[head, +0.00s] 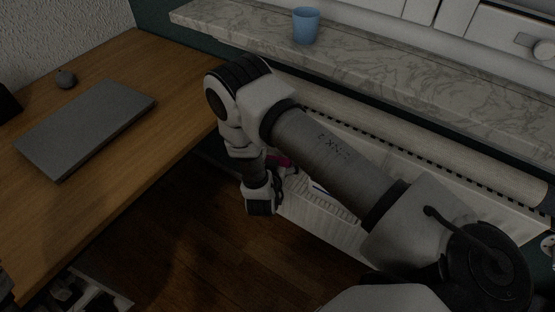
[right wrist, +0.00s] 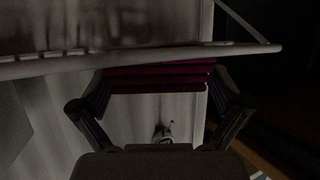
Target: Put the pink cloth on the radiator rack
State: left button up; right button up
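The pink cloth (right wrist: 160,78) is a folded, layered dark-pink bundle between the two fingers of my right gripper (right wrist: 160,92) in the right wrist view. The fingers are wide apart but meet the cloth at both sides. A pale bar of the rack (right wrist: 60,66) crosses just above the cloth's top edge; I cannot tell whether they touch. In the head view only a small bit of the cloth (head: 283,161) shows, beside my right gripper (head: 277,176) and mostly hidden by my arm. My left gripper is not in view.
A white radiator (head: 440,185) runs below a marble shelf (head: 400,72) with a blue cup (head: 306,26) on it. A wooden desk (head: 150,60) with a closed grey laptop (head: 88,125) stands at left. Dark floor (head: 190,230) lies open between them.

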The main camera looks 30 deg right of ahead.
jog(key=shift+r, duration=0.3)
jog(key=p+v, duration=1.1)
jog(key=v, duration=0.1)
jog(key=s+d+f+n+g+y, duration=0.3)
jog(key=s+n+g+y, duration=0.25)
jog(key=s, duration=0.55)
jog(key=s+a+r+n+g+y, duration=0.3)
jog(key=s+g+y, duration=0.1)
jog(key=s, duration=0.6)
jog(key=shift+a, duration=0.4)
